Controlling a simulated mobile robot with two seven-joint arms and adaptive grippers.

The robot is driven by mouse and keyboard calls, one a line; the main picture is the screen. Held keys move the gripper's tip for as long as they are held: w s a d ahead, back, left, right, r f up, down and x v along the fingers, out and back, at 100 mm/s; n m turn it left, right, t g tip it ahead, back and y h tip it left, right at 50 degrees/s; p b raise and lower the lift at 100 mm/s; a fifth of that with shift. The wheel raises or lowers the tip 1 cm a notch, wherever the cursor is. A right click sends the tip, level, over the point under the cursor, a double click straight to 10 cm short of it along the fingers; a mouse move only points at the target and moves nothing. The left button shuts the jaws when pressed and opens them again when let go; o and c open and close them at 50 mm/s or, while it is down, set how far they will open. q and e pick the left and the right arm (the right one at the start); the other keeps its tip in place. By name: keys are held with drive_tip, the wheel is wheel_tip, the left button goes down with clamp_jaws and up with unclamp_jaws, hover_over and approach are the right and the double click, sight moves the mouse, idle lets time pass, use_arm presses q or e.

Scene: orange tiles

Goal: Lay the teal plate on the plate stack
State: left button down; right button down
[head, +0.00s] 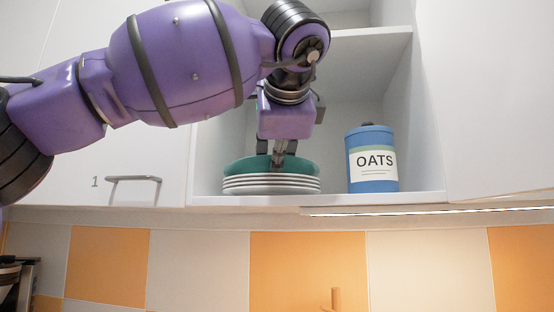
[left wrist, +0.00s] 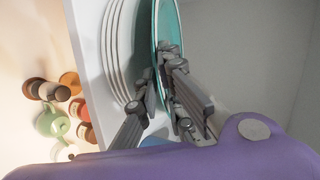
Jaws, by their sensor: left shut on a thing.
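The teal plate (head: 243,166) is over the plate stack (head: 270,186), a pile of several white plates at the left of the open cabinet's lower shelf. My left gripper (head: 278,160) points down and is shut on the teal plate's near rim. In the left wrist view the teal plate (left wrist: 180,32) lies next to the white plates (left wrist: 119,45), with a narrow gap showing between them at the top; whether they touch elsewhere is hidden by the fingers (left wrist: 158,75). My right gripper is in neither view.
A blue OATS canister (head: 372,180) stands on the same shelf, right of the stack. Another shelf (head: 365,32) is above. A closed door with a handle (head: 134,180) is at the left. The left wrist view shows a green teapot (left wrist: 50,122) and jars below.

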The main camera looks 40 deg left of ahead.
use_arm(q)
drive_tip(key=shift+r, duration=0.1)
drive_tip(key=c, duration=1.8)
unclamp_jaws()
drive_tip(key=shift+v, duration=3.75)
